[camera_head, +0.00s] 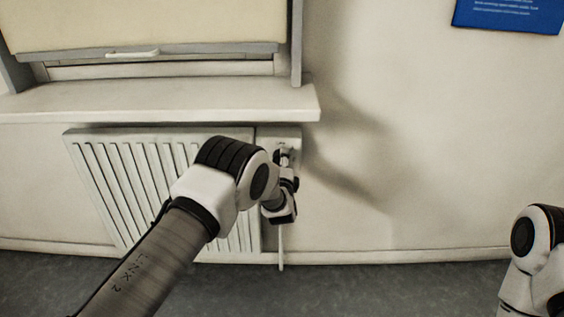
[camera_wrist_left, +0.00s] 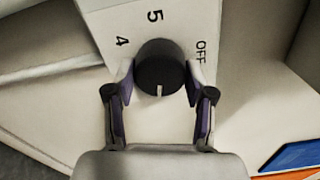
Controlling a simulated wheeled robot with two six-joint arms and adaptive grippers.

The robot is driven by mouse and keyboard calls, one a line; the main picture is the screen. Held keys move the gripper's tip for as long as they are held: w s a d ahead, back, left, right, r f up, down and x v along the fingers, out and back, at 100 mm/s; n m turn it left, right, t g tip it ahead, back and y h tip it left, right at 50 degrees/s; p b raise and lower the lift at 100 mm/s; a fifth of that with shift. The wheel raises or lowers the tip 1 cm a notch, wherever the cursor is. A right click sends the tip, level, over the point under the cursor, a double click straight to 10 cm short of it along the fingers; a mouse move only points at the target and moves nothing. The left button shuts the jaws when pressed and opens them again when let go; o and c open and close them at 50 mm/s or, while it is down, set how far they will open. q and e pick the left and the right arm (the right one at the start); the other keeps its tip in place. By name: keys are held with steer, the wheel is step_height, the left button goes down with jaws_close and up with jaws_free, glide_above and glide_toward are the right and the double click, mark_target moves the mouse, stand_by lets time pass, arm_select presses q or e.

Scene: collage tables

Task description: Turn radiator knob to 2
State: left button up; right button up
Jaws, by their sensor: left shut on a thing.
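The radiator knob (camera_wrist_left: 160,66) is round and black with a short white mark on its rim, which points to the bottom of the left wrist view. It sits on a white dial plate (camera_wrist_left: 128,16) printed with 4, 5 and OFF; other numbers are hidden or out of view. My left gripper (camera_wrist_left: 160,84) is shut on the knob, one finger on each side. In the head view my left gripper (camera_head: 285,160) is at the right end of the white radiator (camera_head: 120,165), and it hides the knob there. My right gripper is out of view.
A window sill (camera_head: 160,101) juts out above the radiator, close over my left arm. A thin pipe (camera_head: 281,250) runs down to the floor. A blue poster (camera_head: 510,12) hangs at the upper right. The wall to the right of the radiator is clear.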

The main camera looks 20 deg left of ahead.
arm_select(q)
steer(key=shift+m, duration=0.6)
steer(key=o, duration=1.1)
steer(key=v, duration=1.2)
steer(key=shift+f, duration=0.1)
